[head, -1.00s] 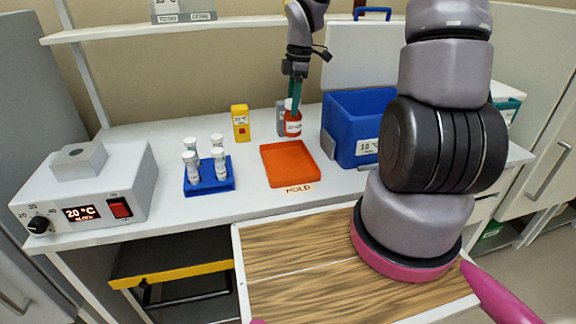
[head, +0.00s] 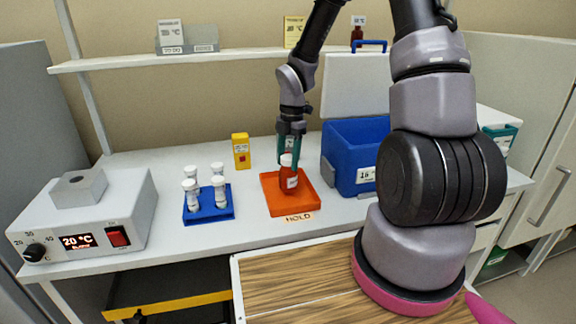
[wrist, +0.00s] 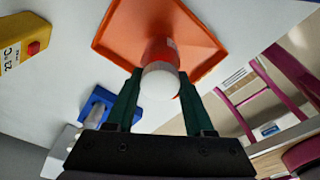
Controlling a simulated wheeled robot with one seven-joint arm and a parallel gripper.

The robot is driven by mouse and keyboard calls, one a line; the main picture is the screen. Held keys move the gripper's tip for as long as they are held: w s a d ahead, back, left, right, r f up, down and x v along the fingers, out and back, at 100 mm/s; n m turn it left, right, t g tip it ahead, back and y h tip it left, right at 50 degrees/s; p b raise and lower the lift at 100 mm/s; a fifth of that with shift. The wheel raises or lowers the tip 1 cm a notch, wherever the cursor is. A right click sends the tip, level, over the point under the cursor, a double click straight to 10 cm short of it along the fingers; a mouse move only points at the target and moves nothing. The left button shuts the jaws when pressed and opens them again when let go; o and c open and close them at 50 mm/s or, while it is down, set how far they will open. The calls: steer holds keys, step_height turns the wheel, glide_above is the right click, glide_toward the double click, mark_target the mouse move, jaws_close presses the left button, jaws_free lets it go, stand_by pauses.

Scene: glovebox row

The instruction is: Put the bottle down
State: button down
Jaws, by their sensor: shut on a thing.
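The bottle (head: 288,181) is red-orange with a white cap and a white label. It is upright at the orange tray (head: 273,206) marked HOLD. My gripper (head: 290,158) is shut on the bottle near its top, with green fingers on both sides. In the wrist view the bottle's white cap (wrist: 160,81) sits between the fingertips of my gripper (wrist: 158,88), and the orange tray (wrist: 122,30) lies beyond it. I cannot tell whether the bottle's base touches the tray floor.
A blue rack (head: 208,214) with several white-capped vials stands left of the tray. A blue open box (head: 352,182) stands close on its right. A yellow timer (head: 241,151) is behind, and a white heater unit (head: 90,220) is at far left.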

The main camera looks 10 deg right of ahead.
steer(key=shift+f, duration=0.9)
steer(key=shift+f, duration=0.1)
steer(key=shift+c, duration=1.4)
jaws_free()
